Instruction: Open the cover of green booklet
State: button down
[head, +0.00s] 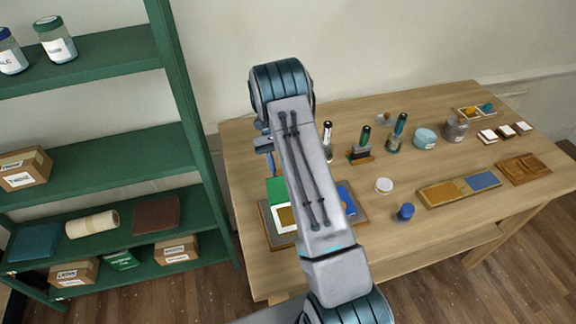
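A flat green piece (276,188), which looks like part of the green booklet, lies on a brown board or tray (266,226) at the left of the wooden table. A white-edged panel with a gold middle (286,217) lies just in front of it. I cannot tell whether the green piece is a raised cover or lies flat. My arm crosses in front and hides much of this area. A small blue-grey part of my gripper (264,146) shows left of the arm, just behind the green piece. Its fingers are not clear, and I see nothing held.
A blue item (346,197) lies on the board's right side. Right of it are a blue cap (405,212), a white lid (384,185), a tray with gold and blue panels (459,189), bottles and jars (456,130). A green shelf (95,166) stands left.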

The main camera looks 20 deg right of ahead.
jog(key=shift+a+f+g, duration=0.3)
jog(key=shift+a+f, duration=0.1)
jog(key=shift+f, duration=0.05)
jog(key=c, duration=1.3)
grip_release()
jog(key=shift+o, duration=0.9)
jog(key=shift+a, duration=0.25)
jog(key=v, duration=0.7)
jog(key=shift+w+d+r+b, duration=0.15)
jog(key=shift+d+r+b, duration=0.2)
jog(key=shift+d, duration=0.1)
